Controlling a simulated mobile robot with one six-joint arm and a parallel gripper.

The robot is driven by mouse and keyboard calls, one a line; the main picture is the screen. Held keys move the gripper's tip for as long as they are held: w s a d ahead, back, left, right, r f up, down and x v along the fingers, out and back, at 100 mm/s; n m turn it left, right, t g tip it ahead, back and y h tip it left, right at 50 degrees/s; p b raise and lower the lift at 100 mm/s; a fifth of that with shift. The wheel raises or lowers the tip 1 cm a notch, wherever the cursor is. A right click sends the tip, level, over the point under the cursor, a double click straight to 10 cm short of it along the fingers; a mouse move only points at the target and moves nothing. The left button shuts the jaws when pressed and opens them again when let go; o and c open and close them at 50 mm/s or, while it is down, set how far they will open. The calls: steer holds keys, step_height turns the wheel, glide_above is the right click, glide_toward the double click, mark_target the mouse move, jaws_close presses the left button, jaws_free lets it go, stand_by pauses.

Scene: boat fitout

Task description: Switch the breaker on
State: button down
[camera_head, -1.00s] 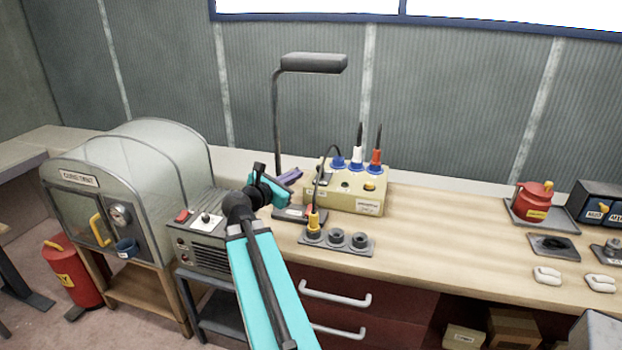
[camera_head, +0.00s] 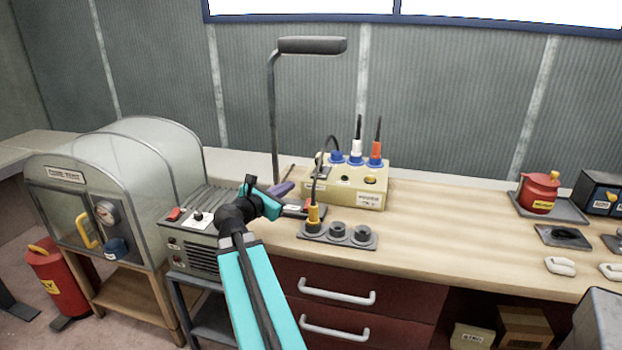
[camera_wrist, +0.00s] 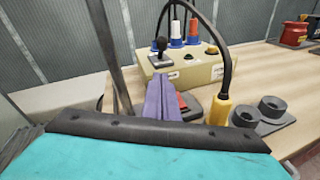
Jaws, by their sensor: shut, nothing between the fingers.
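A cream box (camera_head: 345,192) stands on the workbench, with a label, blue, white and red-orange plugs on top, and a yellow round part on its front. A small black lever on a grey plate sits at the box's left end; it is clearer in the wrist view (camera_wrist: 159,46). A low dark device with a red part (camera_wrist: 190,105) lies in front of the box. I cannot tell for certain which one is the breaker. My gripper (camera_head: 283,188), with purple fingers (camera_wrist: 165,98), is shut and empty, left of the box and beside the red-topped device, partly covering it in the wrist view.
A yellow plug (camera_head: 313,215) with a black cable stands in a grey socket strip (camera_head: 338,236) in front of the box. A lamp post (camera_head: 275,120) rises behind my gripper. A curing oven (camera_head: 110,190) stands left. The bench's middle right is clear.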

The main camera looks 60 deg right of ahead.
steer(key=shift+d+f, duration=0.2)
stand_by(0.4)
steer(key=p, duration=0.1)
glide_toward(317, 165)
steer(key=d+f, duration=0.1)
steer(key=w+d+f, duration=0.1)
steer(key=f, duration=0.1)
steer(key=shift+d+f, duration=0.1)
steer(key=shift+f, duration=0.15)
steer(key=shift+s+d+r+p, duration=0.25)
steer(key=shift+d+r, duration=0.35)
steer(key=shift+d, duration=0.25)
steer(key=shift+s+d+r+p, duration=0.1)
steer(key=shift+d+r+p, duration=0.15)
steer(key=shift+d+r, duration=0.5)
steer(key=shift+d+f, duration=0.15)
steer(key=shift+f, duration=0.1)
steer(key=shift+r, duration=0.15)
